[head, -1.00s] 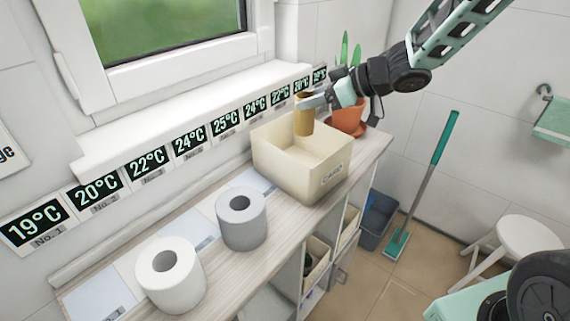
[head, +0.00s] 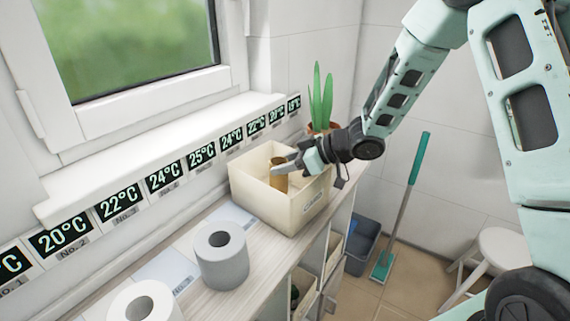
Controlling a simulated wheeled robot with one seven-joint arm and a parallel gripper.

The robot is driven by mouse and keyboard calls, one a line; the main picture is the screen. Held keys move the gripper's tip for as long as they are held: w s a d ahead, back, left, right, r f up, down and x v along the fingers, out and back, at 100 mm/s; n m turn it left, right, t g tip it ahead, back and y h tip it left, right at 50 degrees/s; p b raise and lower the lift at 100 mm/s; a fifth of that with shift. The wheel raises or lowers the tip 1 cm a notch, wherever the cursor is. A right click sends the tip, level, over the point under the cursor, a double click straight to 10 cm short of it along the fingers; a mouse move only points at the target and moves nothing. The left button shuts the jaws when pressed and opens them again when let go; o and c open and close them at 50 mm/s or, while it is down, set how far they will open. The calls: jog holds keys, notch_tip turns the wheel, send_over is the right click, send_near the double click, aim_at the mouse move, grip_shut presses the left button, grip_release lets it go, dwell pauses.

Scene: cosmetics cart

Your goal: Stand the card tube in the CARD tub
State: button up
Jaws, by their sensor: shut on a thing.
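The card tube (head: 280,182) is a brown cardboard cylinder, held about upright inside the CARD tub. The CARD tub (head: 294,216) is an open cream box with a label on its front, standing on the cart's top. My gripper (head: 284,169) reaches in over the tub's right rim and is shut on the tube near its upper end. The tub's front wall hides the tube's lower end, so I cannot tell whether it touches the tub's floor.
Two toilet rolls, a greyish one (head: 221,254) and a white one (head: 143,303), stand left of the tub. A potted plant (head: 320,100) is behind my gripper.

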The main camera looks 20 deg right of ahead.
jog(key=shift+f, duration=0.1)
jog(key=shift+f, duration=0.5)
jog(key=o, duration=0.9)
